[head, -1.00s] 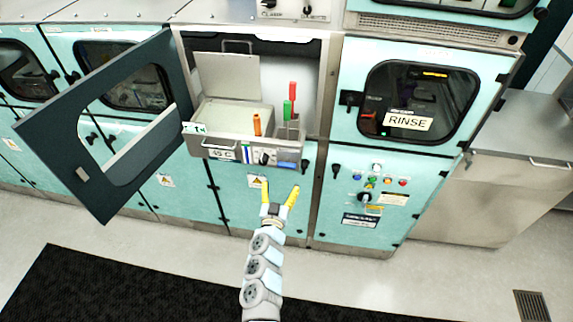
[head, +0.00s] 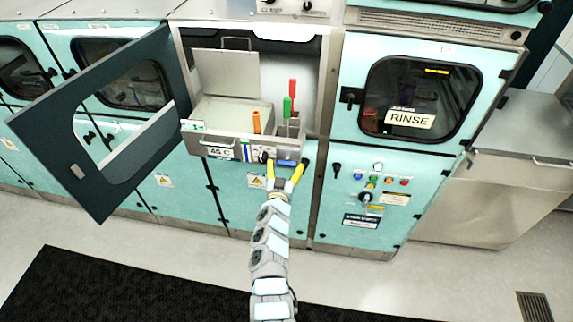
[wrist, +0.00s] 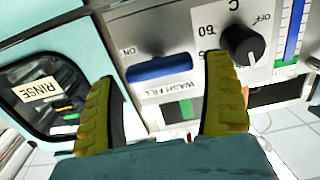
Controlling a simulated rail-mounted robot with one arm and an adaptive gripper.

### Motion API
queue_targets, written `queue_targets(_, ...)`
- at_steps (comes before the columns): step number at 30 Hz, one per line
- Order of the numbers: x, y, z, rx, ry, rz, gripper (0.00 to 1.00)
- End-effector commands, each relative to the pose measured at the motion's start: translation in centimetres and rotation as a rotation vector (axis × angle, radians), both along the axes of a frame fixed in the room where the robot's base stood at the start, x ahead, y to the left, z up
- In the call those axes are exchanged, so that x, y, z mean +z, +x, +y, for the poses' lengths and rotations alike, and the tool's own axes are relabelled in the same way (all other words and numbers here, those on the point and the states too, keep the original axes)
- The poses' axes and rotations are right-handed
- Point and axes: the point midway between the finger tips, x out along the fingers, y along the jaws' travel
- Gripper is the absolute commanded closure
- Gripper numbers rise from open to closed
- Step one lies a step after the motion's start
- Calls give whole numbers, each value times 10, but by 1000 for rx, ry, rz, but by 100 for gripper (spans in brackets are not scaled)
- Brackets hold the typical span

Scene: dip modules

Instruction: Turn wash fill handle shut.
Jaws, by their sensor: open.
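The wash fill handle (wrist: 158,68) is a blue bar on a grey panel, with the label "WASH FILL" beside it and "ON" near one end. In the head view the blue handle (head: 287,162) is at the right end of the front of the open bath unit. My gripper (head: 286,170) is open, its yellow fingers pointing up at the panel just below the handle. In the wrist view my gripper (wrist: 164,80) has one finger on each side of the handle in the picture. Contact cannot be told. Nothing is held.
A black dial (wrist: 241,43) sits close to the right finger in the wrist view. The dark door (head: 100,125) stands open at the left. Orange, green and red handles (head: 292,88) stick up from the unit. The RINSE window (head: 418,100) is at the right.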

Motion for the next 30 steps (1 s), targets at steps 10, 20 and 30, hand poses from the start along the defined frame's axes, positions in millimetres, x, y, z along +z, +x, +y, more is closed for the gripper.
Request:
queue_targets(10, 0, 17, -2, 0, 1, -1, 17)
queue_targets(20, 0, 18, -3, -1, 2, 0, 17)
queue_targets(30, 0, 18, -3, -1, 2, -1, 67)
